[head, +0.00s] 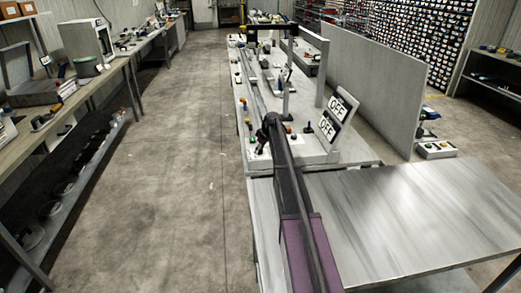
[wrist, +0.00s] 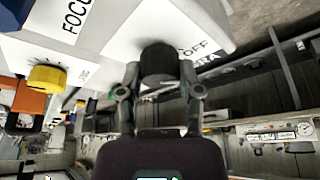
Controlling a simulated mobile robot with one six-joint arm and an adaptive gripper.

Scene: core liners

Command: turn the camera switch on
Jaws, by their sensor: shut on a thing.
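The camera switch is a black round knob (wrist: 158,60) on a pale panel (wrist: 90,25) in the wrist view. A white label beside it reads "OFF" (wrist: 193,49), with other lettering partly cut off. My gripper (wrist: 160,73) has its two fingers on either side of the knob and is shut on it. In the head view my gripper (head: 266,143) is at the near left end of the console (head: 318,152), and the knob is hidden behind it.
A yellow knob (wrist: 47,77) sits beside a "FOCUS" label (wrist: 76,12), left of my gripper. A bare metal table (head: 410,215) lies to the right of my arm. A grey partition (head: 360,90) stands behind the console. The concrete floor (head: 190,150) on the left is clear.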

